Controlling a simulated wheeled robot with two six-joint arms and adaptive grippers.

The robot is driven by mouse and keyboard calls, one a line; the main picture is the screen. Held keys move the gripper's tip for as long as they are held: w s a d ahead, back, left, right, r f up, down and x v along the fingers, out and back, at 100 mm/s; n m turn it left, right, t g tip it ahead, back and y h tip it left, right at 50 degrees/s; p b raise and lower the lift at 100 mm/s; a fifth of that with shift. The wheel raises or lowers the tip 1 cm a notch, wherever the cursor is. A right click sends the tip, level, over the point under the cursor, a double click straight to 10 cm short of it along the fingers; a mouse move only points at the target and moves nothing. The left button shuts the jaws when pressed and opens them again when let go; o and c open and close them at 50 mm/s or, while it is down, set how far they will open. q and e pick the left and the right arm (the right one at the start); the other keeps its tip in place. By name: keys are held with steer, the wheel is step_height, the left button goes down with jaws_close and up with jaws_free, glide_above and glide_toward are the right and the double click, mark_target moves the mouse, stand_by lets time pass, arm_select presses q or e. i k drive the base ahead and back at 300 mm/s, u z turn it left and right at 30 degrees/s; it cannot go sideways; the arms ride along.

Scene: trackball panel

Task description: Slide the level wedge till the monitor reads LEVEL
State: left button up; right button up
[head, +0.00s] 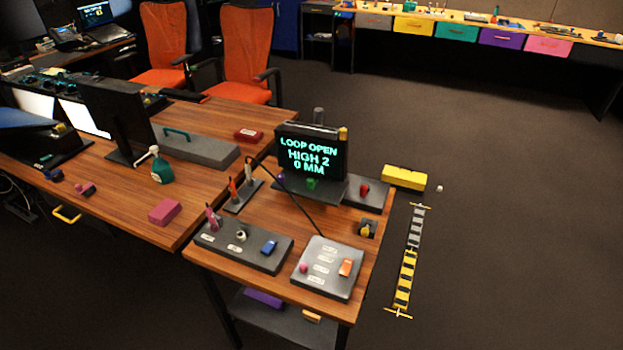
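The monitor (311,153) stands at the back of the near table and reads "LOOP OPEN", "HIGH 2", "0 MM" in green letters. I cannot tell for certain which part is the level wedge. A small dark block with a yellow piece (366,229) sits at the table's right edge. A dark plate with a red knob (364,188) lies right of the monitor, and a small green piece (312,183) is at the monitor's foot. Neither of my grippers is in view.
A dark panel (262,257) with a pink handle, a round part and a blue block lies at front left. A grey panel (318,284) with an orange piece lies at front right. A cable crosses the table. The floor to the right holds a yellow box (404,178) and a ladder-like strip (406,275).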

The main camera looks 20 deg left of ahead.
mark_target(310, 183)
steer(key=k, duration=0.6)
steer(key=z, duration=0.45)
steer(key=i, duration=1.15)
steer(key=u, duration=0.45)
